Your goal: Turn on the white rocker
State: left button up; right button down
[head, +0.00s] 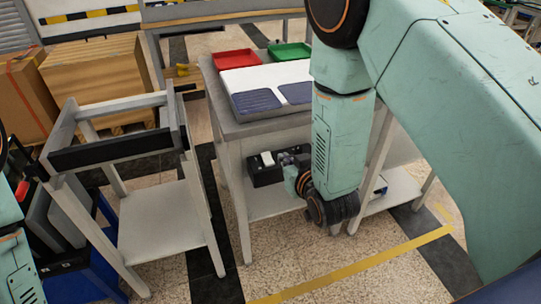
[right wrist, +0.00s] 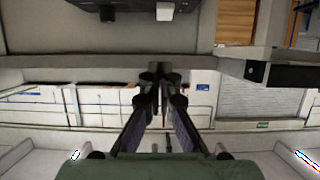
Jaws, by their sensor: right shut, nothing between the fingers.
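The white rocker (head: 267,158) sits on a black box (head: 265,178) at the front of the grey table. In the right wrist view the rocker (right wrist: 165,11) shows at the top edge, on the dark underside-like face of the box (right wrist: 135,5), partly cut off. Which way the rocker is tipped I cannot tell. My right gripper (head: 287,158) is just right of the rocker, partly hidden by my arm. In the right wrist view the gripper (right wrist: 164,72) is shut and empty, apart from the rocker. At the left edge of the head view, my left arm shows only in part.
A dark knob (right wrist: 107,14) is beside the rocker. The table (head: 228,120) carries a red tray (head: 236,58), a green tray (head: 289,51) and a white board (head: 255,78) with blue pieces. A grey stand (head: 165,215) is on the left, with crates behind it.

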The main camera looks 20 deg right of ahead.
jog(key=b, duration=0.2)
send_over(271, 162)
jog(key=s, duration=0.2)
notch_tip(271, 162, down, 4)
jog(key=shift+d+r, duration=0.1)
jog(key=shift+r, duration=0.1)
jog(key=f, duration=0.1)
jog(key=w+f+b, duration=0.1)
jog(key=shift+w+f, duration=0.2)
jog(key=shift+f, duration=0.2)
jog(key=shift+w+f+b, duration=0.3)
jog(key=shift+f+b, duration=0.1)
jog(key=shift+f, duration=0.05)
jog(key=shift+s+r, duration=0.1)
